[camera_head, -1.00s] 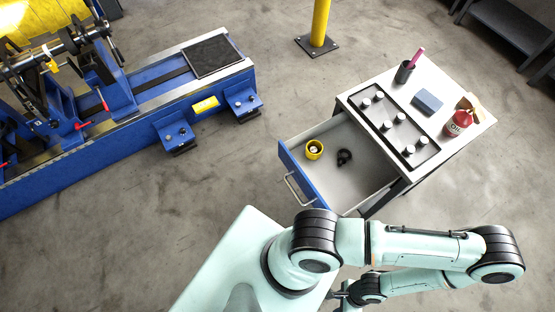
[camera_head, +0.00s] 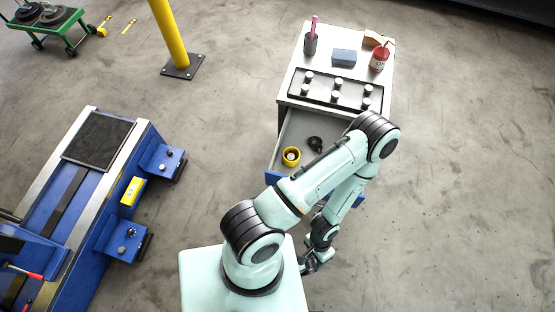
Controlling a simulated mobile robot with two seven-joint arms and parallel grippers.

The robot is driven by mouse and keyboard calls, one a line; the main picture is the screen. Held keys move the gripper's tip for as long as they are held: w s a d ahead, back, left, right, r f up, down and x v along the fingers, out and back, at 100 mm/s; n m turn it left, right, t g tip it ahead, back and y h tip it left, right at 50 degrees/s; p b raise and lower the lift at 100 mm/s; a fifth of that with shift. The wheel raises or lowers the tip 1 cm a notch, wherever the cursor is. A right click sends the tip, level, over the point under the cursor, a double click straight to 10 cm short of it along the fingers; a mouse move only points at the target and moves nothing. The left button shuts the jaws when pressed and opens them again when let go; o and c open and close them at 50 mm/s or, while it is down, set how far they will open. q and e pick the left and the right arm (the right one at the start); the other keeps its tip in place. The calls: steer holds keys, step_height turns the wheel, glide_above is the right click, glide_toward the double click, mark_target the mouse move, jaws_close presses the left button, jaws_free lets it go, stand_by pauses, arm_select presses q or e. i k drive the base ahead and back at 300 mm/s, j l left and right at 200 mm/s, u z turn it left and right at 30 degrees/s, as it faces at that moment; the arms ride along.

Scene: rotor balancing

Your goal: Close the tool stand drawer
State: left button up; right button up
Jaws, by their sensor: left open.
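The tool stand (camera_head: 286,92) is at the upper middle, with a white top and a dark tray of knobs. Its drawer (camera_head: 292,130) is pulled out toward me. The blue drawer front (camera_head: 272,177) is partly covered by my arm, and its handle is hidden. A yellow ring-shaped item (camera_head: 291,157) and a small black item (camera_head: 315,144) lie in the drawer. My left gripper (camera_head: 318,263) is open, low in front of the drawer and apart from it in the picture. Its fingers are small and hard to make out. My right gripper is out of view.
A blue machine bed (camera_head: 150,180) stands at the left. A yellow post (camera_head: 170,38) rises from the floor behind it, and a green cart (camera_head: 50,30) is at the far left. The floor right of the stand is clear.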

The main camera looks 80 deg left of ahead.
mark_target(299, 126)
steer(key=k+j, duration=0.65)
steer(key=j, duration=0.15)
steer(key=k+j, duration=0.15)
steer(key=j, duration=0.25)
steer(key=k+j+u, duration=0.1)
steer(key=j, duration=0.25)
